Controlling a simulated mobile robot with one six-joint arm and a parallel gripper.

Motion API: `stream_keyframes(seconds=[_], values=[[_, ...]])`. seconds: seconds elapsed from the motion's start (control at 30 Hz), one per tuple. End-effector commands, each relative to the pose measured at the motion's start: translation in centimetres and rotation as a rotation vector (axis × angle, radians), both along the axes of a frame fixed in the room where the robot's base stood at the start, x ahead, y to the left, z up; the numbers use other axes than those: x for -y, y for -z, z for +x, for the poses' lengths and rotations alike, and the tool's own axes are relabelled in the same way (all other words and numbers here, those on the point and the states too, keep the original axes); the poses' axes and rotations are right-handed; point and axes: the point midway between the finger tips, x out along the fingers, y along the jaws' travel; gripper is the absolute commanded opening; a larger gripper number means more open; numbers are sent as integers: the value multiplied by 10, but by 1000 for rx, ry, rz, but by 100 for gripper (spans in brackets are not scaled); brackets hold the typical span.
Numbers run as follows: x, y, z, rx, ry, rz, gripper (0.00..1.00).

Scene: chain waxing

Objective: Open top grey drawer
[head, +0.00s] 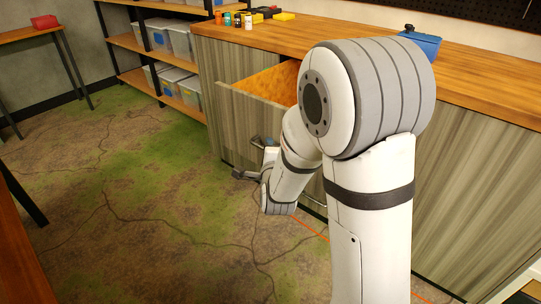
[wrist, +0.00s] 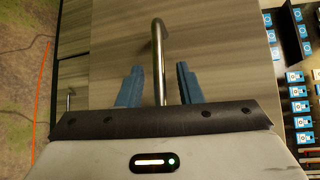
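The top grey drawer (head: 240,125), with a grey wood-grain front, stands pulled out of the cabinet in the head view, its orange-brown inside showing. In the wrist view its front (wrist: 215,50) fills the middle, with a silver bar handle (wrist: 157,50) on it. My gripper (head: 263,141) is at the drawer front in the head view, partly hidden by my arm. In the wrist view the two blue fingers of my gripper (wrist: 159,85) are apart, one on each side of the handle, with gaps visible. Contact with the handle cannot be seen.
A lower handle (wrist: 68,98) shows at left in the wrist view. Several blue-and-white items (wrist: 299,107) lie beyond the drawer edge. The worktop (head: 300,34) holds small bottles and a blue box (head: 421,41). Shelves (head: 140,45) stand behind; the floor (head: 130,190) at left is clear.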

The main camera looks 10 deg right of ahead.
Motion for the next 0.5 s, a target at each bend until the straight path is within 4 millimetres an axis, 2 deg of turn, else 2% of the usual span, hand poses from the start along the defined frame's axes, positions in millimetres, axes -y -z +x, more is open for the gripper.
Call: stream_keyframes(seconds=[0.2,0.27,0.5], values=[[-1,-9,-44,3,-4,1,33],[-1,-2,-45,8,1,0,33],[0,-4,-54,7,6,-3,33]])
